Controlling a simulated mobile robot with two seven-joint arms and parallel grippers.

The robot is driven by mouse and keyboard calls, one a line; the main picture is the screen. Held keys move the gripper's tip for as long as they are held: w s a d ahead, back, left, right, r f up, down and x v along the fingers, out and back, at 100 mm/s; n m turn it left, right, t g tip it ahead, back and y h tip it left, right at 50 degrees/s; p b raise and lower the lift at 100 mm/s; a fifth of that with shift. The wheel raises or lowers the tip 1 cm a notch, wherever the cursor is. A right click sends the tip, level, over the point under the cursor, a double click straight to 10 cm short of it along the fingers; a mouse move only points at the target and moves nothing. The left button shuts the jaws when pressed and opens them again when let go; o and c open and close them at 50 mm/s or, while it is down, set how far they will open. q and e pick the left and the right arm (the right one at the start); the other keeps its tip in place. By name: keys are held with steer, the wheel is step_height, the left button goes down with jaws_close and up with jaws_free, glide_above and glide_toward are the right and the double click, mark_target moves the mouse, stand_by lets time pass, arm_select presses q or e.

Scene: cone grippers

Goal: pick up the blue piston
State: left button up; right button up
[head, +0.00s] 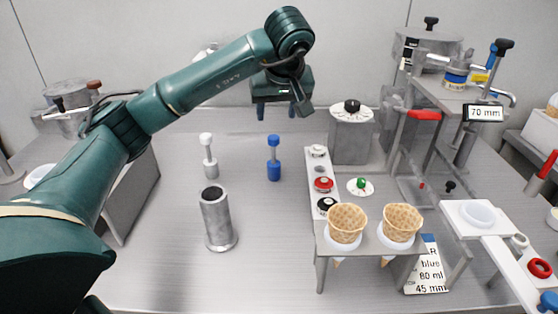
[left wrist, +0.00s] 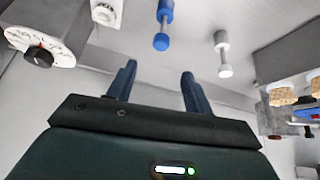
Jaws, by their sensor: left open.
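A similar white piston (head: 208,155) stands to the left of the blue one. My right gripper is not in view.
An open metal cylinder (head: 217,222) stands in front of the pistons. A grey stand (head: 323,233) with two waffle cones is to the right, beside a card reading blue, 80 ml, 45 mm (head: 426,275). A dial box (head: 351,137) stands behind. The worktop around the blue piston is clear.

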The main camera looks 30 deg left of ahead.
mark_target(274, 137)
arm_select(q)
steer(key=x, duration=1.1)
steer(key=shift+s+d+f+p, duration=0.2)
steer(key=shift+s+p, duration=0.05)
steer(key=shift+p, duration=0.05)
jaws_close()
